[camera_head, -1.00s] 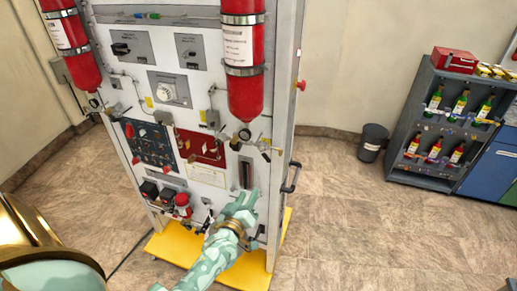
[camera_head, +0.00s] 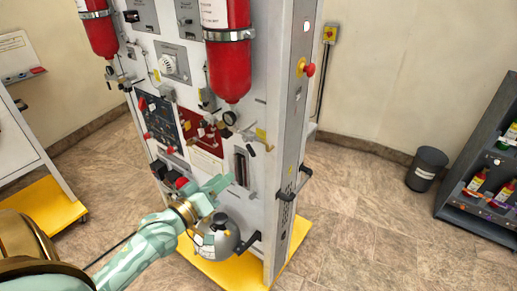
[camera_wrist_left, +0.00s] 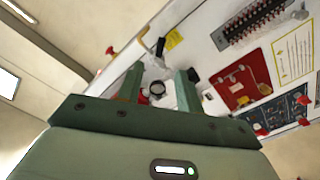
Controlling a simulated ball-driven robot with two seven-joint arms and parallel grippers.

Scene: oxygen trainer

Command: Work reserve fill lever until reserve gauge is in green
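The trainer is a tall white panel (camera_head: 283,150). A small round gauge (camera_head: 229,117) sits below the right red cylinder (camera_head: 229,60); its reading is too small to tell. Near it are a yellow tag (camera_head: 261,133) and a black-ended handle (camera_head: 252,150). I cannot tell which handle is the reserve fill lever. My left gripper (camera_head: 218,185) is in front of the lower panel, left of and below a dark vertical slot (camera_head: 241,166). In the left wrist view its fingers (camera_wrist_left: 159,88) are apart and empty, with the round gauge (camera_wrist_left: 157,88) seen beyond between them. My right gripper is out of view.
A black grab handle (camera_head: 294,184) and red knob (camera_head: 308,69) stick out from the panel's right side. A grey rounded object (camera_head: 217,241) is low in front. The yellow base (camera_head: 292,250) juts onto the floor. A bin (camera_head: 426,168) and bottle shelf (camera_head: 474,200) stand right.

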